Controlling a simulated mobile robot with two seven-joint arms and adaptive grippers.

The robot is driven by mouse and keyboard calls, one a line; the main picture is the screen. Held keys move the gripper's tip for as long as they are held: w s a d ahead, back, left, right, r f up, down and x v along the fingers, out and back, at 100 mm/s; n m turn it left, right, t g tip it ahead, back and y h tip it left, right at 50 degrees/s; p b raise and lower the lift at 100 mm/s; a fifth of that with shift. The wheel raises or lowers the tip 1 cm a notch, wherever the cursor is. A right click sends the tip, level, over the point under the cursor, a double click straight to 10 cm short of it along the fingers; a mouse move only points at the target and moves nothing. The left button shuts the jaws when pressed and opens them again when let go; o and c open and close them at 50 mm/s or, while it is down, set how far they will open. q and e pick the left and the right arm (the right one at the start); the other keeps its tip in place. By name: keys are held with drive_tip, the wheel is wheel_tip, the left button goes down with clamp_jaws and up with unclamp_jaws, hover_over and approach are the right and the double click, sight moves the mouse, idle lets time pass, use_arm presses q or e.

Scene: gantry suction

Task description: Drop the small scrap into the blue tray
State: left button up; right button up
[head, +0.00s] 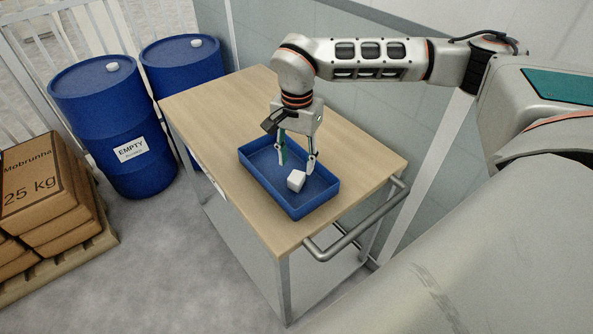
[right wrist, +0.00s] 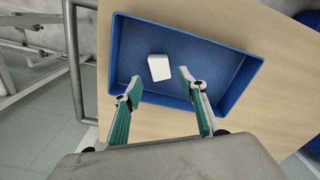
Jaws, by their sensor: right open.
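The small scrap, a white block (head: 296,180), lies inside the blue tray (head: 318,202), on its floor. The scrap also shows in the right wrist view (right wrist: 159,67), with bare blue tray floor (right wrist: 210,60) around it. My right gripper (head: 297,165) points down over the tray. Its fingers (right wrist: 160,78) are spread apart with nothing held between them. The scrap shows just beyond the gap between the fingertips, apart from them. My left gripper is not in view.
The tray stands on a wooden-topped table (head: 215,105) with a metal rail (head: 345,240) at its near right end. Two blue drums (head: 110,120) stand to the left. Stacked sacks or boxes (head: 40,190) lie on a pallet at far left. The far tabletop is clear.

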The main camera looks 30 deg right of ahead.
sight(296, 177)
wheel_tip(296, 177, up, 6)
drive_tip(key=shift+f, duration=0.1)
drive_tip(key=shift+s, duration=0.1)
idle(0.6)
